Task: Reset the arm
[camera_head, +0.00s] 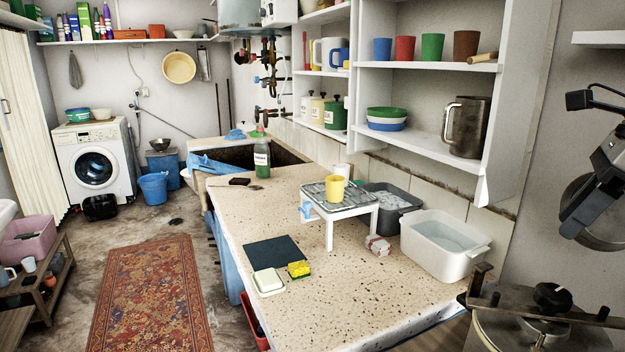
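My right gripper (575,207) is at the right edge, raised above the counter's right end, in front of a round grey metal thing (607,232). Its dark body and a small black block with a cable show above it. It points down and to the left. I see nothing held in it, but whether its fingers are apart or together is unclear. My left gripper is out of the picture.
A vessel with a clamped lid and black knob (552,298) stands below my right gripper. The speckled counter (350,305) holds a white rack (330,212) with a yellow cup (335,188), a white tub (440,262) and a green bottle (262,158). Shelves (430,66) hang above.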

